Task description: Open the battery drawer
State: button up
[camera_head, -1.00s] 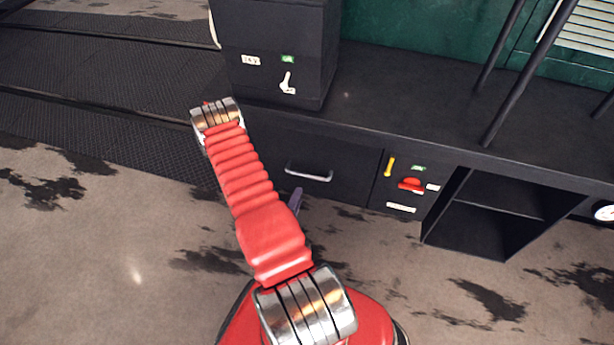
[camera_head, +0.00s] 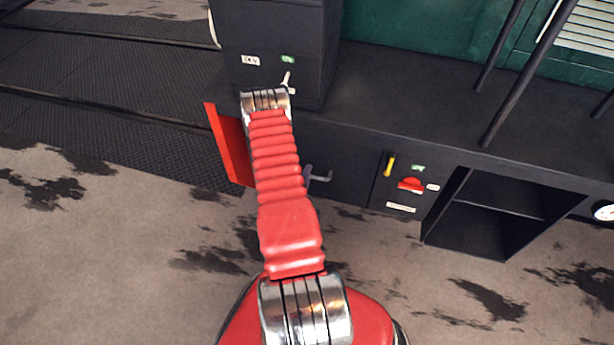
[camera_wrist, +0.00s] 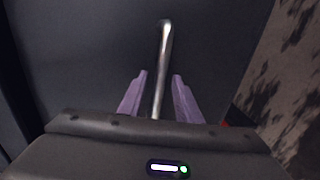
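The battery drawer (camera_head: 347,172) is a black front panel under the dark bench in the head view, looking flush and closed. Its silver bar handle (camera_wrist: 164,50) runs up the wrist view, its lower end between the fingers. My gripper (camera_wrist: 160,76) has two purple fingers, spread apart, one on each side of the handle with visible gaps. I cannot tell how deep the handle sits between them. In the head view my red arm hides the drawer's left part and most of my gripper; a greyish-purple piece shows near the handle.
Right of the drawer is a panel with a yellow lever (camera_head: 389,164) and a red switch (camera_head: 411,185). Further right is an open black shelf (camera_head: 480,220). A black box (camera_head: 270,40) stands on the bench above. The stained floor in front is clear.

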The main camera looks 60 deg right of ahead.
jog(key=shift+d, duration=0.25)
jog(key=shift+c, duration=0.5)
jog(key=shift+f, duration=0.1)
grip_shut()
